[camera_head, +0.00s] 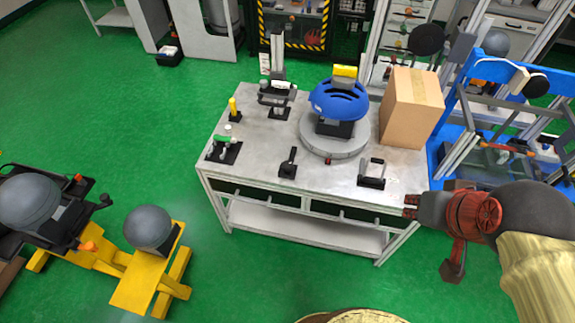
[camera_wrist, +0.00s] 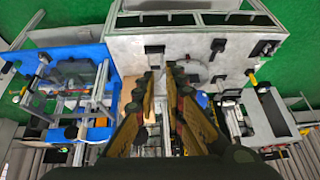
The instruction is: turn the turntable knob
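The turntable (camera_head: 352,148) is a round grey disc on the metal worktable (camera_head: 250,160). A blue helmet (camera_head: 335,102) on a black block, with a yellow piece on top, stands on it. A small dark red knob (camera_head: 327,161) shows at the turntable's front edge. My gripper (camera_head: 408,206) is off the table's front right corner, apart from the knob. In the wrist view my gripper (camera_wrist: 160,77) has its two fingers apart with nothing between them.
A cardboard box (camera_head: 411,108) stands right of the helmet. A handle fixture (camera_head: 372,173) and a black lever (camera_head: 288,164) sit along the table's front. A blue frame (camera_head: 487,72) stands right of the table.

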